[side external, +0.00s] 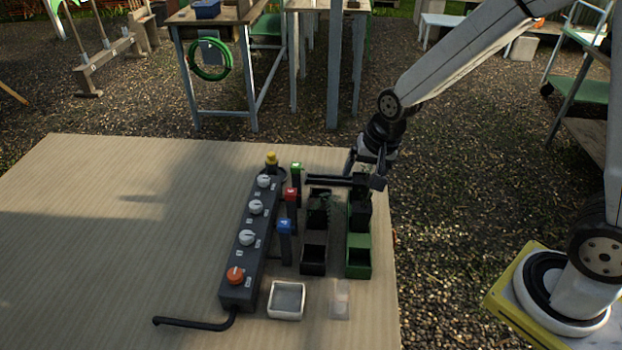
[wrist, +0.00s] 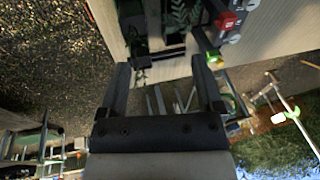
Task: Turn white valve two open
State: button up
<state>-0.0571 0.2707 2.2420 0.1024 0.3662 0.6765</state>
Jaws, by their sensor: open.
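A long dark valve bar (side external: 263,222) lies on the table in the side view. Three white valve knobs sit along it: a far one (side external: 264,181), a middle one (side external: 256,208) and a near one (side external: 246,238). Their labels are too small to read, so I cannot tell which is number two. My gripper (side external: 335,178) is to the right of the bar, above the far ends of the bins, apart from the knobs. In the wrist view my gripper (wrist: 161,68) shows two spread fingers with nothing held.
An orange knob (side external: 235,275) and a yellow button (side external: 271,158) sit at the bar's ends. Green (side external: 296,168), red (side external: 291,194) and blue (side external: 285,226) capped posts stand beside it. Black (side external: 313,262) and green (side external: 358,265) bins and a white dish (side external: 286,315) are right. The left table is clear.

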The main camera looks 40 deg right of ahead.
jog(key=w+a+f+m, duration=0.4)
jog(key=w+a+m, duration=0.1)
jog(key=w+m, duration=0.55)
jog(key=m+y, duration=0.2)
jog(key=m, duration=0.9)
send_near(256, 204)
jog(key=f, duration=0.1)
jog(key=shift+s+a+f+n+t, duration=0.1)
jog(key=shift+a+f+n+t, duration=0.15)
jog(key=shift+t, duration=0.15)
jog(key=shift+x, duration=3.85)
grip_shut()
